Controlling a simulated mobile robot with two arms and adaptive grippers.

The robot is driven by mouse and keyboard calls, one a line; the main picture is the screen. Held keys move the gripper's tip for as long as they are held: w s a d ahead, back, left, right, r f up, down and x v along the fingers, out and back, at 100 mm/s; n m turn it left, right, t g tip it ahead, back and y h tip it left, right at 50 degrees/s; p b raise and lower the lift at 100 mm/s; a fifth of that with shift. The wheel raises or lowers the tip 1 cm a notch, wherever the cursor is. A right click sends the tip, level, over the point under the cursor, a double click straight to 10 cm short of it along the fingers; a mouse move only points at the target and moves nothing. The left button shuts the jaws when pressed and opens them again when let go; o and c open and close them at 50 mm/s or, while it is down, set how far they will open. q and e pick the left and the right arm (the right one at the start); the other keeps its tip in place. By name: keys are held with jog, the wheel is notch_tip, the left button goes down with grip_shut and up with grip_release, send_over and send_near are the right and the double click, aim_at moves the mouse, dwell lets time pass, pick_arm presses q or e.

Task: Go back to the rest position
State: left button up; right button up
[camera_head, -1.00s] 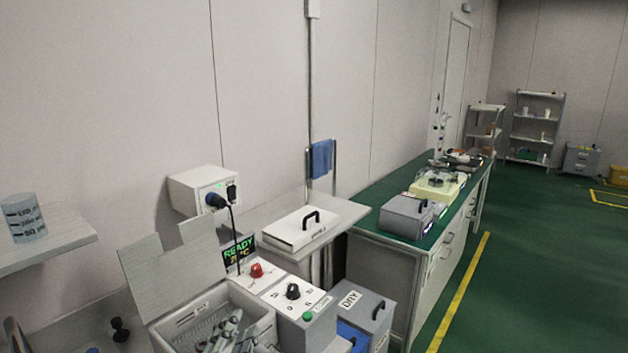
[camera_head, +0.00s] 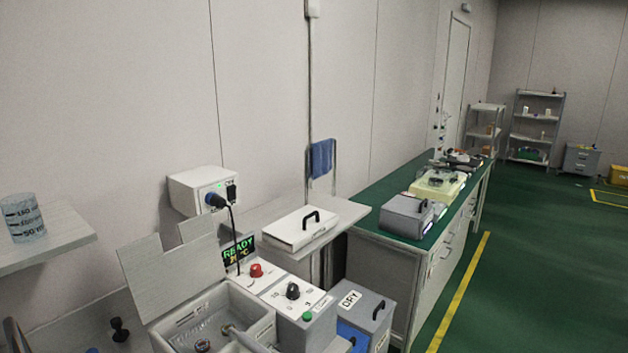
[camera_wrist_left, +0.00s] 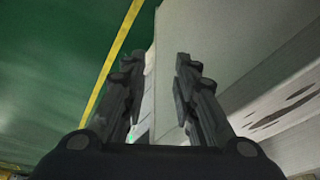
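My left gripper (camera_wrist_left: 158,65) shows in the left wrist view with its two fingers apart and nothing between them. Green floor and a pale panel lie beyond the fingertips. Neither gripper shows in the head view. The open grey tank (camera_head: 262,323) at the bottom of the head view has its lid (camera_head: 172,272) raised. My right gripper is out of sight.
A control box with a red knob (camera_head: 256,270) and a READY display (camera_head: 238,249) adjoins the tank. A DRY box (camera_head: 377,306) stands to its right. A beaker (camera_head: 24,218) sits on the left shelf (camera_head: 50,245). The green-topped bench (camera_head: 365,213) runs back; the floor (camera_head: 540,270) right of it is clear.

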pick_arm(q)
jog(key=s+f+g, duration=0.1)
jog(key=s+f, duration=0.2)
jog(key=f, duration=0.7)
jog(key=s+f, duration=0.2)
jog(key=f, duration=0.9)
jog(key=s+a+f+g, duration=0.1)
jog(key=s+a+f, duration=0.2)
jog(key=s+f, duration=0.9)
jog(key=s, duration=0.3)
jog(key=shift+a+f, duration=0.15)
jog(key=shift+f, duration=0.05)
jog(key=shift+c, duration=0.2)
